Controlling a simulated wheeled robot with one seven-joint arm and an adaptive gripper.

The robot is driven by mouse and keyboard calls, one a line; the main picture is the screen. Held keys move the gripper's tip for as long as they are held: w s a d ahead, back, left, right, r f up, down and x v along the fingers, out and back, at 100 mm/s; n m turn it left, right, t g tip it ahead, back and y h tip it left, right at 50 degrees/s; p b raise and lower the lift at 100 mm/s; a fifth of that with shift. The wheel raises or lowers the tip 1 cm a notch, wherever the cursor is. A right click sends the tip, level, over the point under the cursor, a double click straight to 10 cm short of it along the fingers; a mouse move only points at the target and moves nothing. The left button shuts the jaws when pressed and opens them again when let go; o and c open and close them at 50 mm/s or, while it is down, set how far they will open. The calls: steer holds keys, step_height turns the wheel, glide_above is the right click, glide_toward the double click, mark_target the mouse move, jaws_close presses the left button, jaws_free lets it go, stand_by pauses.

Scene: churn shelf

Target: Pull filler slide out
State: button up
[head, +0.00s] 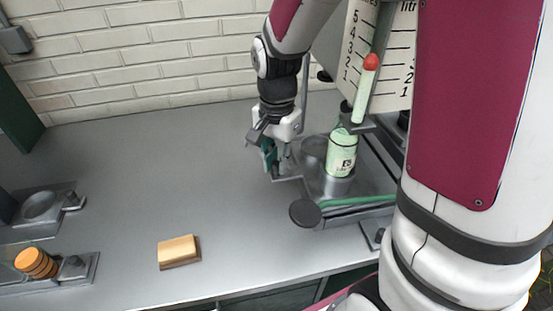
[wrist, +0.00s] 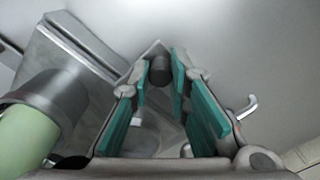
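The filler slide (head: 372,177) is a grey metal tray on the counter below the litre scale. A green bottle (head: 342,150) with a pale label stands in a metal cup on it; part of it shows at the left of the wrist view (wrist: 22,138). My gripper (head: 276,164) points down at the left corner of the slide. In the wrist view its green pads (wrist: 160,84) stand apart on either side of a dark upright post (wrist: 160,70). The post nearly fills the gap at the tips. I cannot tell whether the pads press on it.
A dark round knob (head: 305,213) sticks out at the slide's front. A wooden block (head: 179,251) lies on the counter (head: 130,170). An orange ribbed piece (head: 36,263) and a round-recessed fixture (head: 40,206) are at left. The middle-left counter is clear; a brick wall (head: 150,50) stands behind.

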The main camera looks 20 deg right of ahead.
jaws_close()
steer(key=w+a, duration=0.2)
steer(key=a, duration=1.1)
steer(key=shift+w+a+p, duration=0.15)
steer(key=shift+w+p, duration=0.15)
steer(key=shift+w, duration=0.1)
steer(key=o, duration=0.8)
jaws_free()
steer(key=shift+r, duration=0.1)
step_height(320, 180, up, 12)
steer(key=shift+f, duration=0.1)
